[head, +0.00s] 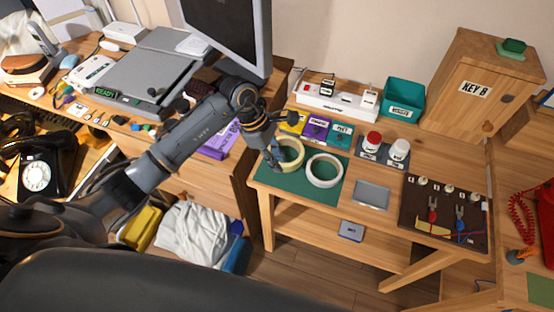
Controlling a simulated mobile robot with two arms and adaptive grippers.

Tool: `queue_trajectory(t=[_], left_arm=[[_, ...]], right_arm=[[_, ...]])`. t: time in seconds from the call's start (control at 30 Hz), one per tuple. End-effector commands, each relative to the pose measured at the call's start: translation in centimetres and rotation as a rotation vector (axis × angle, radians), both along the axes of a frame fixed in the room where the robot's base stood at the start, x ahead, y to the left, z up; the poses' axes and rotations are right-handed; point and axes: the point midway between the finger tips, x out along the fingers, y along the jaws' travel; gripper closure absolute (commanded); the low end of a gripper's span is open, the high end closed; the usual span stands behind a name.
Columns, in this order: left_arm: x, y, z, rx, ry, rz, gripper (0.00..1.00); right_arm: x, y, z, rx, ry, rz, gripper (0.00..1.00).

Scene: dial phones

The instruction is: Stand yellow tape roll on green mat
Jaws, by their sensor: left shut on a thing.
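The yellow tape roll (300,157) is at the back left part of the green mat (290,187) in the head view. My left gripper (276,158) is shut on its left side, and the fingers hide part of that rim. I cannot tell whether the roll touches the mat. A white tape roll (324,183) is close beside it on the right, also on the mat. My right gripper is not in view.
Red-topped and white-topped jars (398,152) are to the right, with a grey tray (371,194) in front. The mat's front left is clear.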

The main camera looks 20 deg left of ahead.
Motion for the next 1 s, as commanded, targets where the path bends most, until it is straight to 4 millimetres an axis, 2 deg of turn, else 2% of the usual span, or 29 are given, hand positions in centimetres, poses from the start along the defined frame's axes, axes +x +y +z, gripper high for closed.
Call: queue_trajectory(t=[0.13,0.5,0.53,0.6,0.63,1.0], left_arm=[[0.0,0.0,-1.2,-0.002,0.0,0.001,1.0],[0.0,0.0,-1.8,-0.001,-0.002,0.0,1.0],[0.0,0.0,-1.7,-0.001,-0.001,-0.001,0.78],[0.0,0.0,-1.6,-0.001,-0.001,0.0,0.63],[0.0,0.0,-1.6,-0.001,-0.001,0.0,0.61],[0.0,0.0,-1.1,-0.002,-0.001,0.0,0.61]], right_arm=[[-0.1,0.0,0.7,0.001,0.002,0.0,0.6],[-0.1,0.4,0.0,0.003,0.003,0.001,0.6],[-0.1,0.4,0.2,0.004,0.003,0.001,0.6],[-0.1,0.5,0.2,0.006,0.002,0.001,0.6],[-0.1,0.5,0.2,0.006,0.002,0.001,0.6],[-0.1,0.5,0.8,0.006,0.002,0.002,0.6]])
